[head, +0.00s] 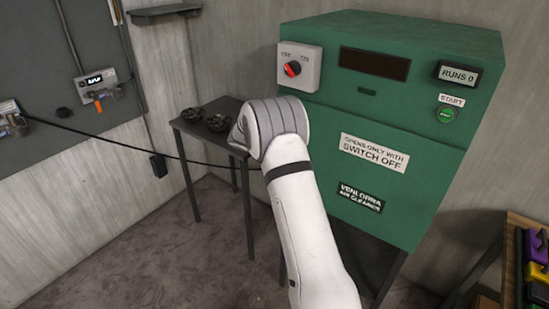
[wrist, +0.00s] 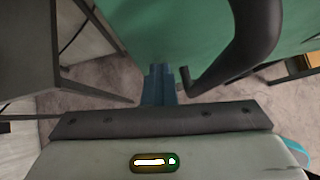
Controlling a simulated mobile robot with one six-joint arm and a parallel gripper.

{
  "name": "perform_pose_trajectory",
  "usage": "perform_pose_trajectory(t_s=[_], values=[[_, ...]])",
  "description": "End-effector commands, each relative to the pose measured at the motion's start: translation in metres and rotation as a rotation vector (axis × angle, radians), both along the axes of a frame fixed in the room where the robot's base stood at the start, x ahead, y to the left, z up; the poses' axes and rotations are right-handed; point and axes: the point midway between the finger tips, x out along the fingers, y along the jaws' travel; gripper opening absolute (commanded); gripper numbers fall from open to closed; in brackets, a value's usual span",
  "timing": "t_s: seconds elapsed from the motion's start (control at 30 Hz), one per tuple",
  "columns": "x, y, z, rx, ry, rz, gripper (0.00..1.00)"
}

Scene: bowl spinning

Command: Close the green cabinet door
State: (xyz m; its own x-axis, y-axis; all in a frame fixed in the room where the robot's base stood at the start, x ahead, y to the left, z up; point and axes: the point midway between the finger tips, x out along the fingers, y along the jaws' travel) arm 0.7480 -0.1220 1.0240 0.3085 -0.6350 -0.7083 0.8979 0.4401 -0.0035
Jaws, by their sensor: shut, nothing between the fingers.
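The green cabinet (head: 420,40) stands at the centre right in the head view. Its front door (head: 405,185) carries the labels "opens only with switch off" and an air cleaner name. The door looks about level with the panel above, but I cannot tell whether it is fully shut. My arm covers its left part. In the wrist view the green surface (wrist: 175,35) fills the top, with a thick black handle (wrist: 258,35) on it. My gripper (wrist: 160,72) is shut and empty, left of the handle and close to the green surface. My arm hides the gripper in the head view.
A switch box with a red knob (head: 292,69) sits at the cabinet's upper left, and a green start button (head: 447,115) at its right. A dark side table (head: 190,128) with black parts stands left. A shelf with coloured items (head: 515,232) is at lower right.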

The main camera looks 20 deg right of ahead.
Motion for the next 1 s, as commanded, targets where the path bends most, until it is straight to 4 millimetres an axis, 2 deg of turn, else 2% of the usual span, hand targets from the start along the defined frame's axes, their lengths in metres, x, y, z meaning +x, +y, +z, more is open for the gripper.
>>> perform_pose_trajectory(t_s=[0.03,0.07,0.27,0.3,0.53,0.83,0.93,1.0], values=[[0.001,-0.004,0.008,-0.009,-0.015,-0.004,0.00],[0.000,0.000,0.008,-0.009,-0.015,-0.004,0.00],[-0.019,0.035,0.002,-0.007,-0.008,-0.002,0.00],[-0.022,0.041,0.013,-0.006,-0.012,-0.001,0.00],[-0.045,0.072,0.048,-0.006,-0.006,-0.001,0.00],[-0.058,0.090,0.074,-0.011,-0.004,0.013,0.00],[-0.054,0.087,0.093,-0.053,-0.013,0.115,0.00],[-0.049,0.085,0.117,-0.123,-0.020,0.267,0.00]])
